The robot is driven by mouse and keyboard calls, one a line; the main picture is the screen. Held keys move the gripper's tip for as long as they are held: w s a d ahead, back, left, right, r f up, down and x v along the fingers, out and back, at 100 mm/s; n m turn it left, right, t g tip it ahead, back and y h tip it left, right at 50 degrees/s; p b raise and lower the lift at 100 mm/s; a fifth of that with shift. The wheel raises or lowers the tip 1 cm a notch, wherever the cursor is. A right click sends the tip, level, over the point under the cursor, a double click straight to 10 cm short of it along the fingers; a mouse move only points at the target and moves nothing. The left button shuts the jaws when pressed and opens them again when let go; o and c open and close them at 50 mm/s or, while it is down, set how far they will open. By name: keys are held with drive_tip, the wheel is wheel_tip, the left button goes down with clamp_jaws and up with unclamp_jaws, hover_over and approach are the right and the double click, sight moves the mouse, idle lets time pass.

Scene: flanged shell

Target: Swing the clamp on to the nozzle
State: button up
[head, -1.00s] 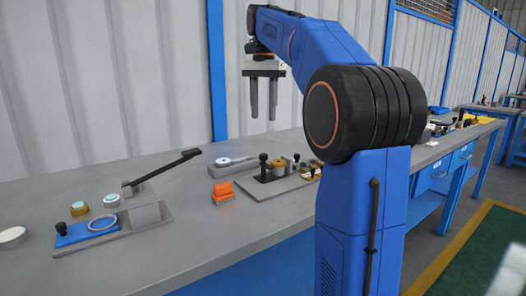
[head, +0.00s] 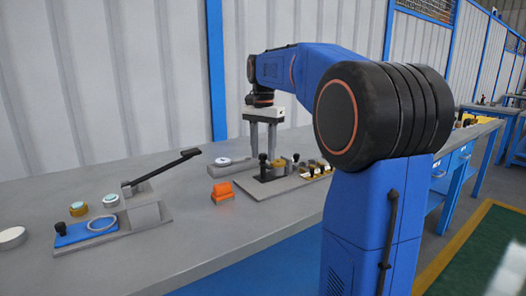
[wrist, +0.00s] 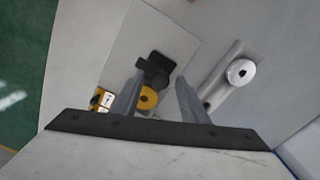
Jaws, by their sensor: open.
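My gripper (head: 263,154) points down with its two fingers apart and empty, above the grey plate (head: 287,185) in the middle of the bench. The black clamp (head: 264,173) with an upright knob stands on this plate, just below the fingers. A brass round piece, seemingly the nozzle (head: 280,166), is beside it on the right. In the wrist view the black clamp (wrist: 155,66) and the yellow nozzle (wrist: 148,98) lie between and beyond the fingers; the left finger partly covers them. The clamp appears beside the nozzle; exact contact cannot be told.
An orange block (head: 222,192) is left of the plate. A grey bar with a white disc (head: 223,162) lies behind it. Small parts (head: 318,170) sit at the plate's right end. A lever fixture (head: 145,213) with a blue pad stands at left. Bare bench lies between.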

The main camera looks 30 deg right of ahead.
clamp_jaws()
drive_tip(key=shift+n, duration=0.5)
drive_tip(key=n, duration=1.3)
drive_tip(key=shift+n, duration=1.9)
